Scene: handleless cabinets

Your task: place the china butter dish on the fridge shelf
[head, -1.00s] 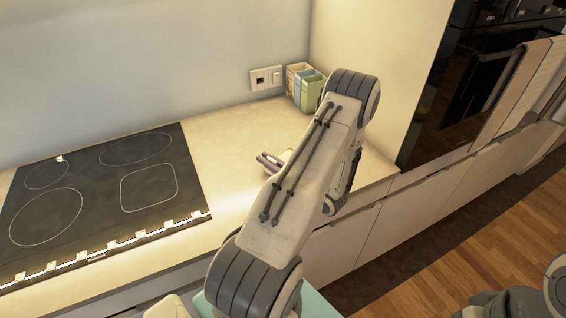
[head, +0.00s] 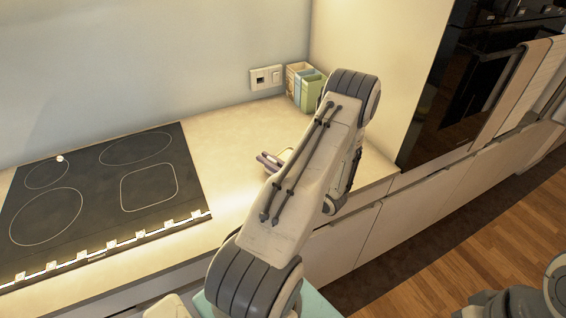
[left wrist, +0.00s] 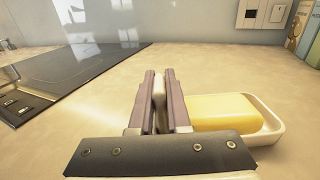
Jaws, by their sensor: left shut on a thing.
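The china butter dish (left wrist: 277,128) is white and shallow, with a yellow block of butter in it. In the left wrist view it is at the right, low over or on the counter; I cannot tell which. My left gripper (left wrist: 160,82) is beside the butter, its fingers shut on a white edge of the dish. In the head view the fingertips (head: 268,161) show left of my left arm, which hides most of the dish. My right gripper is not in view. No fridge shelf can be made out.
A black cooktop (head: 100,190) lies at the left of the pale counter (head: 225,135). A dark built-in oven (head: 460,90) with a hanging towel (head: 515,85) is at the right.

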